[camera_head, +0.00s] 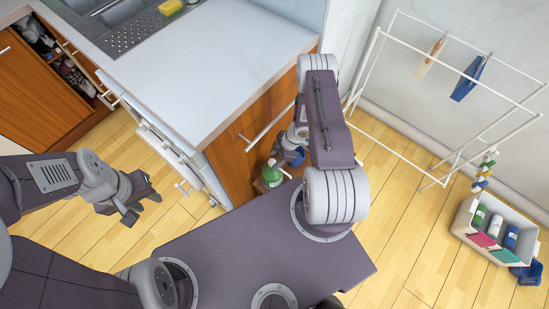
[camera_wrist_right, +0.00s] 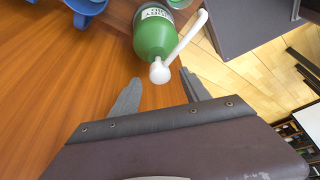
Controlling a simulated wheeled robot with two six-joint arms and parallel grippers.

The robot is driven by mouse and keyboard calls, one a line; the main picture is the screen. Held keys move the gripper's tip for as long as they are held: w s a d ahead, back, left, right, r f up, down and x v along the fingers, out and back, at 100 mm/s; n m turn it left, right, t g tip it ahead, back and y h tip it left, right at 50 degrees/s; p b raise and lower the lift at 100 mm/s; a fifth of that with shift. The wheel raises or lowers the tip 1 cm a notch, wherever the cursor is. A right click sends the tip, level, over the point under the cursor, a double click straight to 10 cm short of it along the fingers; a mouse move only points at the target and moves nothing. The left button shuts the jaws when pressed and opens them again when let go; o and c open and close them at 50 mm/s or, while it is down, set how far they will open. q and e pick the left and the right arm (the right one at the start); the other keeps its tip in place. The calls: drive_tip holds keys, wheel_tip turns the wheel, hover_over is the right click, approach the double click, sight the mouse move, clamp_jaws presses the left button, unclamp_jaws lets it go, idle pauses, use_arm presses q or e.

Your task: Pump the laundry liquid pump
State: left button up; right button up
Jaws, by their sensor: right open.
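The laundry liquid pump is a green bottle with a white label and a white pump head and spout. In the right wrist view the bottle (camera_wrist_right: 153,35) is at top centre, its pump head (camera_wrist_right: 160,72) towards the gripper. In the head view the bottle (camera_head: 271,176) is partly hidden beside my right arm. My right gripper (camera_wrist_right: 160,92) is open and empty, its fingers on either side of the line to the pump head; contact cannot be told. My left gripper (camera_head: 141,207) is open and empty over the floor at left.
Blue items (camera_wrist_right: 85,5) lie near the bottle on a brown wooden surface (camera_wrist_right: 60,80). A white counter (camera_head: 210,70) stands behind. A white drying rack (camera_head: 440,100) and a crate with bottles (camera_head: 468,215) are at right. Wooden floor (camera_head: 400,235) is clear between.

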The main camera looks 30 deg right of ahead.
drive_tip(key=p+v, duration=0.4)
drive_tip(key=v, duration=0.2)
drive_tip(key=shift+p, duration=0.4)
drive_tip(key=shift+s, duration=0.1)
idle(0.4)
